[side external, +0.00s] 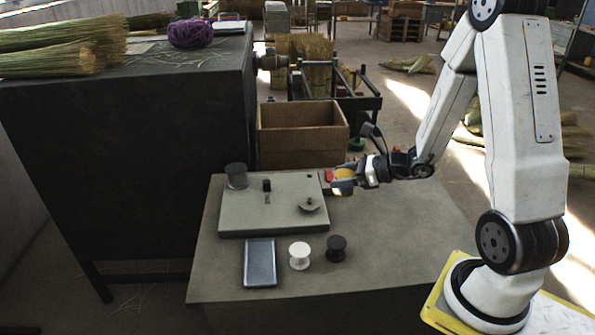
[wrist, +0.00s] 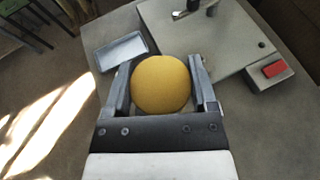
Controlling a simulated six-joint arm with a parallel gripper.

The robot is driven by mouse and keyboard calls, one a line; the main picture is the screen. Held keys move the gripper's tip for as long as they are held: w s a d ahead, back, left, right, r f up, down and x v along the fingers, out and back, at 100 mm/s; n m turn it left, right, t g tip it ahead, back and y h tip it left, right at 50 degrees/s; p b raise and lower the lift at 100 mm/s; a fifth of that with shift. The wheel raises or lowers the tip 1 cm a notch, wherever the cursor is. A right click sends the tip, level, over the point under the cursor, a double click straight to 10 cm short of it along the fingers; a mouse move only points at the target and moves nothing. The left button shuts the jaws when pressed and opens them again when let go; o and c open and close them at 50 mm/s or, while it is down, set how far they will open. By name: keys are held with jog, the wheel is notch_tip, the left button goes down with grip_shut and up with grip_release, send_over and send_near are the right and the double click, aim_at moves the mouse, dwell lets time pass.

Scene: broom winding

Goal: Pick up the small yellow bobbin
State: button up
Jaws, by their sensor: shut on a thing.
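The small yellow bobbin (wrist: 160,85) is between the two fingers of my gripper (wrist: 161,64) in the wrist view, seen end-on as a round yellow disc. My gripper is shut on it. In the side external view the yellow bobbin (side external: 345,174) shows partly behind the fingers of my gripper (side external: 343,184), near the right edge of the grey board. It appears held above the table, but the exact gap is hard to tell.
A shallow tray (side external: 260,263), white bobbin (side external: 299,256) and black bobbin (side external: 336,248) stand in front. A cardboard box (side external: 300,147) is behind.

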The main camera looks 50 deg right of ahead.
jog(key=shift+s+a+r, duration=0.15)
jog(key=shift+s+r, duration=0.15)
jog(key=shift+s, duration=0.35)
jog(key=shift+w+a+f, duration=0.15)
jog(key=shift+a+f, duration=0.05)
jog(key=shift+a, duration=0.45)
jog(key=a+f+n+g+y, duration=0.4)
jog(key=a+n+y, duration=0.1)
jog(key=a, duration=0.9)
jog(key=shift+n+g+y, duration=0.3)
jog(key=shift+n+y, duration=0.1)
jog(key=shift+n, duration=0.3)
